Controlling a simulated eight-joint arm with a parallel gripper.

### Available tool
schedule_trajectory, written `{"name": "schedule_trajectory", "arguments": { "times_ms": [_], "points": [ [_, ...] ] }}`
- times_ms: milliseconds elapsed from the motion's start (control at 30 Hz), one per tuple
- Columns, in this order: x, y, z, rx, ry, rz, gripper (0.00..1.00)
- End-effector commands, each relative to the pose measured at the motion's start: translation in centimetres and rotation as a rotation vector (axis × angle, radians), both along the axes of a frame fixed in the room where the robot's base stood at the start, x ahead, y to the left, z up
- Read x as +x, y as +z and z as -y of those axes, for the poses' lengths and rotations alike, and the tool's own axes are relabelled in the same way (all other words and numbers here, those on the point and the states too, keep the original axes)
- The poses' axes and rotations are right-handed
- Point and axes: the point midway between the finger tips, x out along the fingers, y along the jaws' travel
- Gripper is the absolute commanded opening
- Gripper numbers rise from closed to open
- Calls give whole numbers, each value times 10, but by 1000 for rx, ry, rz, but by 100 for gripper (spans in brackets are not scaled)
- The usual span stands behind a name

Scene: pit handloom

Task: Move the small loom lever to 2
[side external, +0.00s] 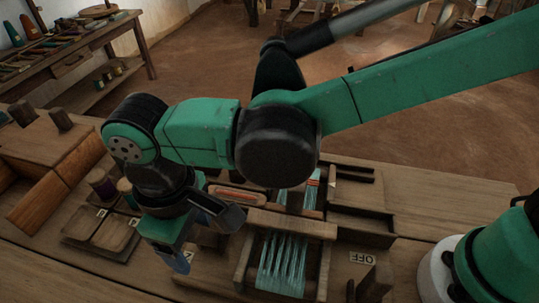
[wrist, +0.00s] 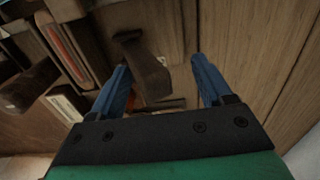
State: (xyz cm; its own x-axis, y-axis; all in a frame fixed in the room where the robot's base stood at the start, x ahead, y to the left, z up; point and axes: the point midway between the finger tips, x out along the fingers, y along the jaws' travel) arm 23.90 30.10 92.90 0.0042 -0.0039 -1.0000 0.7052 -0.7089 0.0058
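A dark wooden lever with a broad block-like handle (wrist: 148,72) shows in the wrist view, its near end between the two blue fingertips. I take it to be the small loom lever. My gripper (wrist: 165,78) is open, with a finger on each side of the handle; the left finger is close to it and a gap shows on the right. I cannot tell whether either finger touches it. In the side view my gripper (side external: 198,235) is low over the loom's left part and largely hides the lever. A small white label (side external: 188,257) lies beside it, its mark hard to read.
The loom frame with teal threads (side external: 284,262) stands just right of my gripper. A label reading OFF (side external: 362,258) is further right, by another dark wooden piece (side external: 372,283). Shallow wooden trays (side external: 115,233), spools (side external: 101,184) and a wooden box (side external: 45,150) are left.

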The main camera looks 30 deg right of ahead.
Motion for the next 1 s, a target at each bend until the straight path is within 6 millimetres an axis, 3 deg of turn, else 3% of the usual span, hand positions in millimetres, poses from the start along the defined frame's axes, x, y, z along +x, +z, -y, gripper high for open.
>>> {"name": "schedule_trajectory", "arguments": {
  "times_ms": [467, 933, 967, 1000],
  "points": [
    [-6, -2, -6, 8, 7, -8, 55],
    [0, -2, 1, 8, 7, -8, 55],
    [0, -2, 1, 8, 6, -8, 66],
    [0, -2, 1, 8, 6, -8, 66]
  ]
}}
